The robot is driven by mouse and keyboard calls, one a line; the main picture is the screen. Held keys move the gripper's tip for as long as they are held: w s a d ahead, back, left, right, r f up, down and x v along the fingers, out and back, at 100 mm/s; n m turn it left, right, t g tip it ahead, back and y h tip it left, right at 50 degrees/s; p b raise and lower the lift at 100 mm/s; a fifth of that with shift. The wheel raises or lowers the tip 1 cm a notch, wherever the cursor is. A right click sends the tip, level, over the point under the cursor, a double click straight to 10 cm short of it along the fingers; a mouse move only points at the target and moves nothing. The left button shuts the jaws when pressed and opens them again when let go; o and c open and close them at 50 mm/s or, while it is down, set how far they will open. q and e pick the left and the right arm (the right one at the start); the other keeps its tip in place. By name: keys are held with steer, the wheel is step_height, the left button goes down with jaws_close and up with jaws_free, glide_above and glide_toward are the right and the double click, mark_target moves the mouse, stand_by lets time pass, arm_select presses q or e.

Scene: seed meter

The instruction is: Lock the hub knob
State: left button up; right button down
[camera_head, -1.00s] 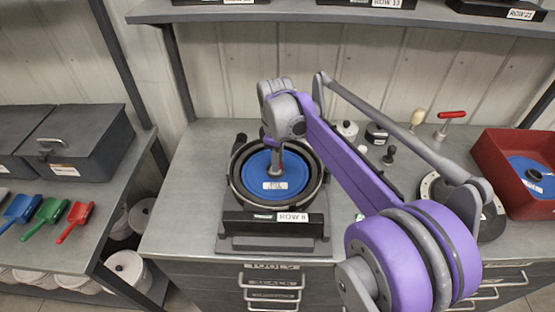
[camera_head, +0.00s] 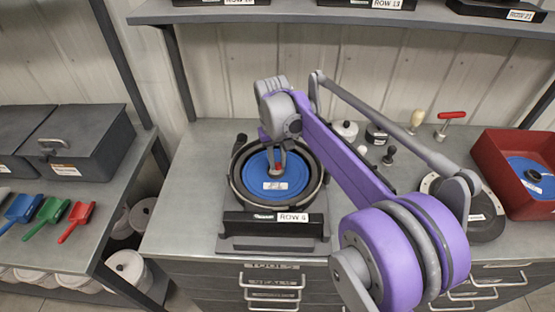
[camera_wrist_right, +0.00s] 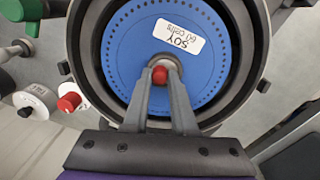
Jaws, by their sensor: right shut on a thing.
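The seed meter (camera_head: 236,218) stands on the workbench, with a dark round housing around a blue seed plate (camera_head: 257,187). The plate carries a white label reading "SOY 60 cells" in the right wrist view (camera_wrist_right: 199,75). The red hub knob (camera_wrist_right: 159,76) is at the plate's centre. My right gripper (camera_wrist_right: 160,73) reaches down from above, its two grey fingers shut on the knob, one on each side. In the head view the gripper (camera_head: 277,163) is over the plate's middle and the knob shows small and red between the fingers. My left gripper is not in view.
A red bin (camera_head: 503,180) with another blue plate stands at the right. A red-handled tool (camera_head: 451,118), a cream-handled tool and small jars stand behind my right arm. Scoops (camera_head: 77,218) and grey boxes are on the left bench. A shelf (camera_head: 300,13) runs above.

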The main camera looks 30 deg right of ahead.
steer(key=m, duration=0.5)
steer(key=shift+m, duration=0.4)
stand_by(0.4)
steer(key=c, duration=0.7)
jaws_free()
steer(key=shift+r, duration=0.1)
steer(key=r, duration=0.5)
steer(key=r+p, duration=0.1)
steer(key=r, duration=0.4)
steer(key=shift+w+a+r, duration=0.2)
steer(key=shift+r, duration=0.1)
